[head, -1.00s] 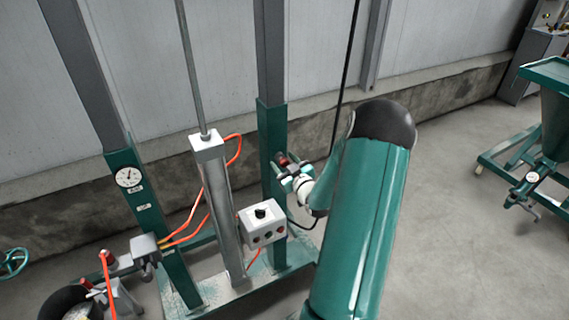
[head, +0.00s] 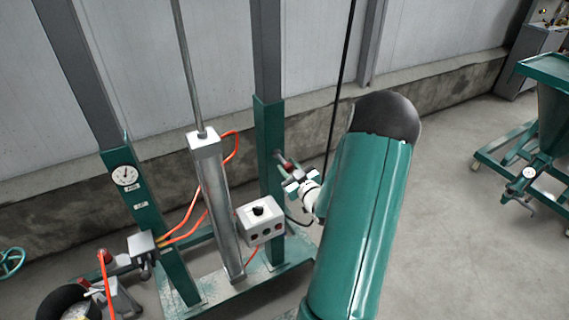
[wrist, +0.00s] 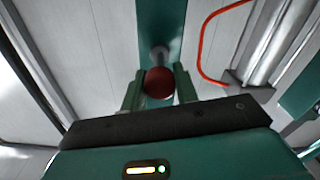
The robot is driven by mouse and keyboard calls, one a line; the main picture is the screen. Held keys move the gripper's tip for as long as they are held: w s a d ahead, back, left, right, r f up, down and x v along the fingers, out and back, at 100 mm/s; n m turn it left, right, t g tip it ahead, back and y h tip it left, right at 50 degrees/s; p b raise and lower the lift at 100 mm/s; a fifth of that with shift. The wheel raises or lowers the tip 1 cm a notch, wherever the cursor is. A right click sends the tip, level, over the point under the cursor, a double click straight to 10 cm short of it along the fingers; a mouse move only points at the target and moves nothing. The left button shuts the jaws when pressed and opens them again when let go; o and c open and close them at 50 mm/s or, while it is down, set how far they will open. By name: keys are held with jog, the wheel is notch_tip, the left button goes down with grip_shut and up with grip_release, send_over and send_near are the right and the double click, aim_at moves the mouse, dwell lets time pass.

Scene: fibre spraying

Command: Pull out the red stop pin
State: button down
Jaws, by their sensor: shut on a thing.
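The red stop pin (head: 288,166) is at the right side of the green post (head: 269,150) in the head view. Its round red knob (wrist: 159,83) sits between the two green fingers of my gripper (wrist: 159,76) in the wrist view. My gripper (head: 293,172) is shut on the knob. A grey shaft (wrist: 160,56) shows between the knob and the post. Whether the shaft's tip is still inside the post cannot be told. My arm covers part of the floor to the right.
An orange hose (wrist: 203,50) curves close by in the wrist view. A black cable (head: 341,100) hangs behind my arm. The floor at right is clear up to a green cart (head: 515,165).

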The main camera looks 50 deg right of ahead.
jog(key=shift+s+f, duration=0.1)
jog(key=shift+s, duration=0.15)
jog(key=c, duration=1.4)
grip_release()
jog(key=o, duration=0.3)
jog(key=shift+s+a, duration=0.1)
jog(key=shift+s, duration=0.05)
jog(key=shift+o, duration=0.2)
jog(key=shift+w, duration=0.25)
jog(key=v, duration=1.4)
